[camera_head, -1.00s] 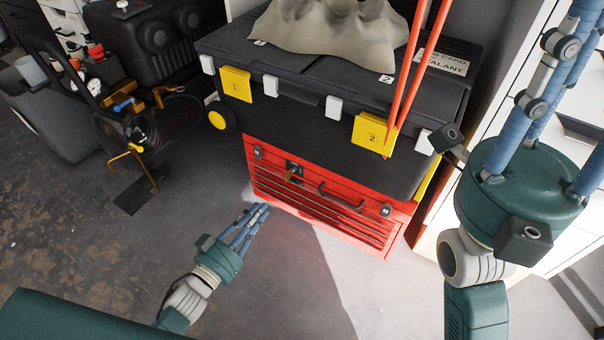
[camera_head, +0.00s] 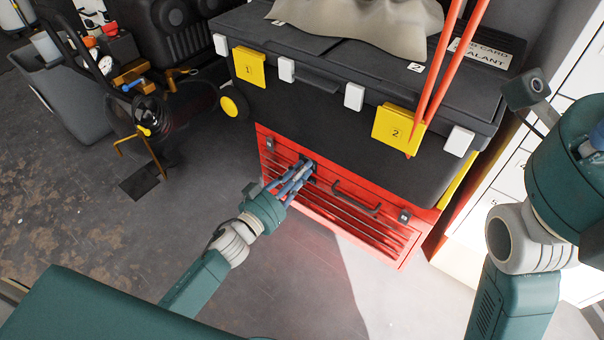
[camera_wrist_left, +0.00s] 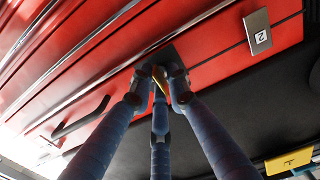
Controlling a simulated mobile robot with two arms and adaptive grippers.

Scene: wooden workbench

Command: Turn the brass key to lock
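The red tool chest (camera_head: 350,195) stands below the black case. Its dark lock plate (camera_wrist_left: 172,52) is at the far end of my left fingers in the left wrist view. The brass key (camera_wrist_left: 161,84) shows there as a small golden piece between my left fingertips. My left gripper (camera_head: 303,172) reaches the chest's upper front, its blue fingers bunched around the key and hiding it in the head view. I cannot tell whether the fingers press on the key. My right gripper (camera_head: 572,165) is cut off at the right edge, fingertips out of view.
A black case (camera_head: 330,125) with yellow tags and white latches lies on the chest, under a beige cloth-like shape (camera_head: 370,25). A white drawer cabinet (camera_head: 520,190) stands right. Open floor (camera_head: 110,230) lies left.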

